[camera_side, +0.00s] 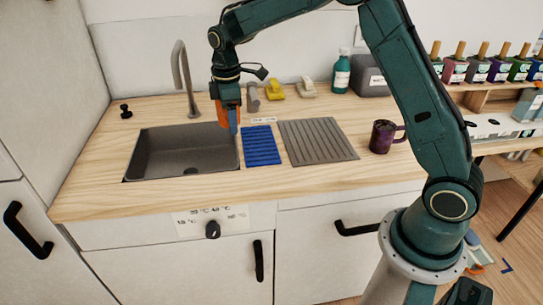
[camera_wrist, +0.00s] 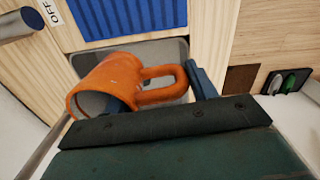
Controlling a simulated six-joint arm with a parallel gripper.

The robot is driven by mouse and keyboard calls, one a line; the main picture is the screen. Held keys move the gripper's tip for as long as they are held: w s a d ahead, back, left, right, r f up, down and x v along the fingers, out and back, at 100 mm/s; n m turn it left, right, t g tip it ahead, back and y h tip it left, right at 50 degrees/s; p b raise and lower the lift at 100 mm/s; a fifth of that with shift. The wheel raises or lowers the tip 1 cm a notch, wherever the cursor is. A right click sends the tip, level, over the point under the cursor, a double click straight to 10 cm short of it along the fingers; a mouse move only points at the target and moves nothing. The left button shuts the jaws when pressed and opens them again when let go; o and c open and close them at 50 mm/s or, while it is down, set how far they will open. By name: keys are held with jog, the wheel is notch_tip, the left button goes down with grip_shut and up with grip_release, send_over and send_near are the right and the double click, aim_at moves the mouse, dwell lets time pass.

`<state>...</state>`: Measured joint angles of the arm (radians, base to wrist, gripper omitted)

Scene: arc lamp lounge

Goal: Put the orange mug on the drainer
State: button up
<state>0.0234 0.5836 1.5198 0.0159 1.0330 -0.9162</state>
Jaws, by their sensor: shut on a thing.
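The orange mug (camera_side: 221,113) is at my gripper (camera_side: 232,122), above the sink's right back corner. In the wrist view the mug (camera_wrist: 103,84) is tilted on its side, its opening toward the lower left and its handle (camera_wrist: 160,84) toward the right, beside a blue finger (camera_wrist: 201,80). My gripper is shut on the mug; the exact contact is partly hidden. A blue ridged rack (camera_side: 262,146) lies right of the sink, and a larger grey ridged board (camera_side: 317,141) lies right of it. I cannot tell which is the drainer. Both are bare.
The sink (camera_side: 183,150) is empty, with a tall tap (camera_side: 184,78) behind it. A purple mug (camera_side: 382,137) stands right of the grey board. Yellow (camera_side: 275,90) and beige (camera_side: 306,87) items and a teal bottle (camera_side: 341,72) stand at the back. The front counter strip is clear.

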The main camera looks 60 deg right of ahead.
jog(key=s+d+r+n, duration=0.4)
jog(key=s+d+r, duration=0.2)
jog(key=s+d, duration=0.4)
jog(key=s+d+r+n, duration=0.4)
jog(key=s+d+r, duration=0.2)
jog(key=s+d, duration=0.4)
jog(key=shift+d+r, duration=0.25)
jog(key=shift+d, duration=0.35)
notch_tip(320, 180, down, 16)
jog(key=shift+r, duration=0.1)
jog(key=shift+f, duration=2.1)
jog(key=shift+f, duration=0.2)
